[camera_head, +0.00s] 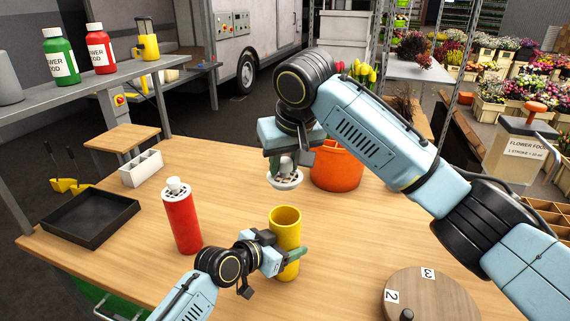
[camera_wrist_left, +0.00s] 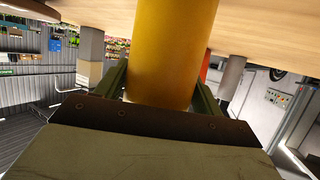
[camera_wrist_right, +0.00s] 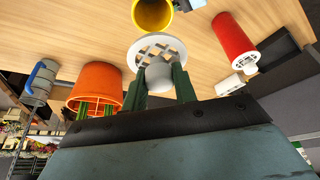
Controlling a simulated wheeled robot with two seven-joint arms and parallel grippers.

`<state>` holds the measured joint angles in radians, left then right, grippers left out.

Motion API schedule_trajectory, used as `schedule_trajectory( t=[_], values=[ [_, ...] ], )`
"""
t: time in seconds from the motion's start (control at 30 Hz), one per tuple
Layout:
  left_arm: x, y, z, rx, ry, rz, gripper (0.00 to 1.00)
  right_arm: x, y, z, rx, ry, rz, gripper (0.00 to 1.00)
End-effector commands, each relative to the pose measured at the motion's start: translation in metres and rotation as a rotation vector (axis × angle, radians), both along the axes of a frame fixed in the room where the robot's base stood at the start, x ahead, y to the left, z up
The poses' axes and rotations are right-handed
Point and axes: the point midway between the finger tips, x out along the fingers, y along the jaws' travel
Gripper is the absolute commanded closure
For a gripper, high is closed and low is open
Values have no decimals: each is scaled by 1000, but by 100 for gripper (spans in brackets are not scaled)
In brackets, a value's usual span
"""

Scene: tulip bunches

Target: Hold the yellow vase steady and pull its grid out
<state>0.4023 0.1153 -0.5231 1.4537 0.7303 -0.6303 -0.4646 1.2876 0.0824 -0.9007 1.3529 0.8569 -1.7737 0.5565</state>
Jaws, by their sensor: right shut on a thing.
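The yellow vase (camera_head: 286,222) stands upright on the wooden table, its top open. My left gripper (camera_head: 284,258) has its fingers on both sides of the vase's body. In the left wrist view the fingers lie close against the yellow vase (camera_wrist_left: 174,45). My right gripper (camera_head: 285,160) is shut on the knob of the white grid (camera_head: 286,180). The grid hangs in the air above the table, behind the vase and clear of it. In the right wrist view, the lattice of the grid (camera_wrist_right: 152,45) shows beyond the fingers, apart from the vase's rim (camera_wrist_right: 153,13).
An orange bucket (camera_head: 336,168) stands behind. A black tray (camera_head: 92,219) and a white compartment box (camera_head: 141,168) are at the left. A round numbered wooden disc (camera_head: 430,295) lies front right.

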Motion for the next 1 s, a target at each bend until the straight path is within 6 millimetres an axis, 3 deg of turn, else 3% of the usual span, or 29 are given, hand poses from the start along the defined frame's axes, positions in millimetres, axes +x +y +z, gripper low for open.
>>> schedule_trajectory(
  t=[0.03,0.13,0.57,1.0],
  values=[
    [0,0,0,0,0,0,25,0,0,0,0,0,0,100],
    [0,0,0,0,0,0,12,0,0,0,0,0,0,100],
    [-5,6,3,2,-2,1,12,0,0,0,0,0,-1,100],
    [-55,55,31,3,-2,0,12,0,0,0,0,0,0,100]
  ],
)
